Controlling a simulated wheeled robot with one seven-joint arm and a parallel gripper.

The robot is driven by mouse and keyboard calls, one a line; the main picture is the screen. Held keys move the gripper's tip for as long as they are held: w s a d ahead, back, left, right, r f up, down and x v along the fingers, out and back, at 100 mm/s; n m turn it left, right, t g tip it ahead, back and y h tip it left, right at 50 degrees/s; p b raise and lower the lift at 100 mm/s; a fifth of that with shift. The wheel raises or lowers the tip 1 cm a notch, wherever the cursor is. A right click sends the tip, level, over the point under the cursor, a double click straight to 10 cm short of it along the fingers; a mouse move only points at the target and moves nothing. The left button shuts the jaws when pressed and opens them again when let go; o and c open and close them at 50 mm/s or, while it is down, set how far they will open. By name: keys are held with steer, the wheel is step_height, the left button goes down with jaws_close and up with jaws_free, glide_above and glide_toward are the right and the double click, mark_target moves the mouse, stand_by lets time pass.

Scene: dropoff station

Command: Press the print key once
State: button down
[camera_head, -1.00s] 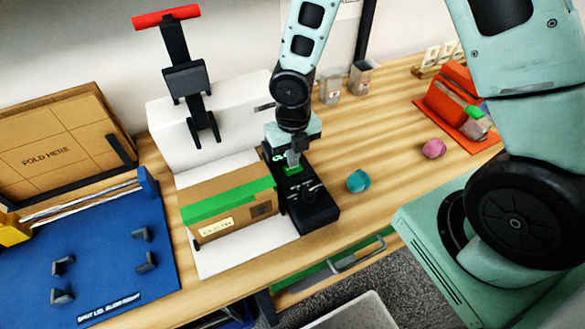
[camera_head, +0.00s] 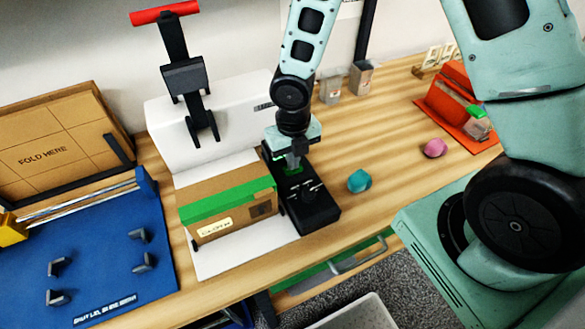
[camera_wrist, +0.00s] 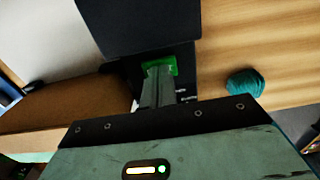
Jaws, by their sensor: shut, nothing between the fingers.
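The print device (camera_head: 311,207) is a black unit standing on the bench, just right of a cardboard box. Its green key (camera_wrist: 172,66) shows at the fingertips in the wrist view, partly hidden by them. In the head view only a little green (camera_head: 292,170) shows below the fingers. My gripper (camera_head: 293,162) is shut and empty, pointing down at the green key; its fingers also show in the wrist view (camera_wrist: 158,82). I cannot tell whether the tips touch the key or stand just above it.
A cardboard box (camera_head: 205,215) with green tape and a label sits on a white base close left of the device. A teal ball (camera_head: 359,181) lies to the right, a pink one (camera_head: 435,148) farther right. A blue board (camera_head: 100,255) is at the left.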

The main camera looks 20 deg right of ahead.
step_height(320, 180, up, 7)
steer(key=p, duration=0.7)
stand_by(0.4)
stand_by(0.7)
